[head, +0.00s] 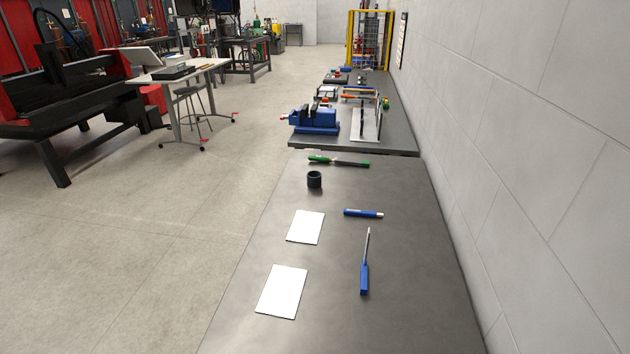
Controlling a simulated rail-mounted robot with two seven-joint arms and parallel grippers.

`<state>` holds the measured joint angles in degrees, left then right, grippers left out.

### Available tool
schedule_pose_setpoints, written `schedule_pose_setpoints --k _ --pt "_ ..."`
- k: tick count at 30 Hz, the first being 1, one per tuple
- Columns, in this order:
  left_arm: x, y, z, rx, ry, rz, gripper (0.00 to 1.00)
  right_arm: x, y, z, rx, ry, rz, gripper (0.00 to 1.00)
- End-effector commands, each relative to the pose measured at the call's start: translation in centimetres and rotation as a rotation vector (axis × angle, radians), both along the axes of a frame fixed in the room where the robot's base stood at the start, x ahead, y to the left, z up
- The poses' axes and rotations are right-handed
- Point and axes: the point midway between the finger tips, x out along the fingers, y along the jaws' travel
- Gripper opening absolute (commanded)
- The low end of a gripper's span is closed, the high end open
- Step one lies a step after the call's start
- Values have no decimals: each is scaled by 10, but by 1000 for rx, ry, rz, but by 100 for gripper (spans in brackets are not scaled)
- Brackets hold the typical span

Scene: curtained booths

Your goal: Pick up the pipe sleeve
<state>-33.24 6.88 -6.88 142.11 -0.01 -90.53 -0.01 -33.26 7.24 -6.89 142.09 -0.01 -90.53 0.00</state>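A short, dark, hollow cylinder (314,179), which looks like the pipe sleeve, stands upright on the grey workbench (330,262). It is near the bench's left edge, toward the far end of this bench section. Its open top faces up. Neither of my grippers shows in the head view.
Two white sheets (305,227) (281,291) lie nearer on the bench. A blue pen-like tool (363,213), a blue-handled tool (364,278) and a green-handled tool (338,161) lie around the cylinder. A blue vise (315,120) stands beyond. A block wall (530,150) borders the right side.

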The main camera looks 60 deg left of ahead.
Motion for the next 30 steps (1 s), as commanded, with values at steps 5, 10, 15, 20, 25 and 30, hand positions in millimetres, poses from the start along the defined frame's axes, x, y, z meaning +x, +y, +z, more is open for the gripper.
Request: schedule_pose_setpoints --k 5,10,15,20,25,30 --pt "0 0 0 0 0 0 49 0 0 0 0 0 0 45" --pt "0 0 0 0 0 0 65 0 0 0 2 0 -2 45" --pt "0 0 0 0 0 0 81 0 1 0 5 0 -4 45" --pt "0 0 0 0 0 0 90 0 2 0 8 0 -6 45" --pt "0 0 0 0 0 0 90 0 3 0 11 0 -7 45" --pt "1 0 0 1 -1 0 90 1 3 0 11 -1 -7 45"
